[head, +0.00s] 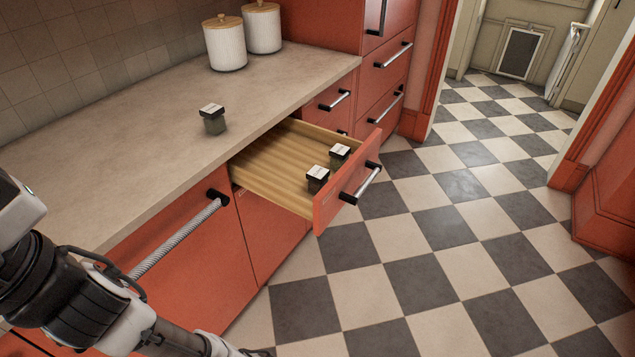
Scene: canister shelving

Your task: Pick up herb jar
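A small herb jar (214,122) with a dark lid and greenish contents stands upright on the countertop, a little back from its front edge. Two similar dark-lidded jars are in the open drawer: a nearer jar (317,181) and a farther jar (339,158), both close to the drawer front. Their lids carry pale labels. My arm comes in from the left and runs down out of the picture at the bottom. My gripper's fingers do not show.
The wooden drawer (270,170) is pulled out over the checkered floor (435,255), its inner part bare. The beige countertop (110,165) is largely clear. Two white ribbed canisters, one left (226,48) and one right (262,30), stand at the back. Red cabinets with bar handles line the counter.

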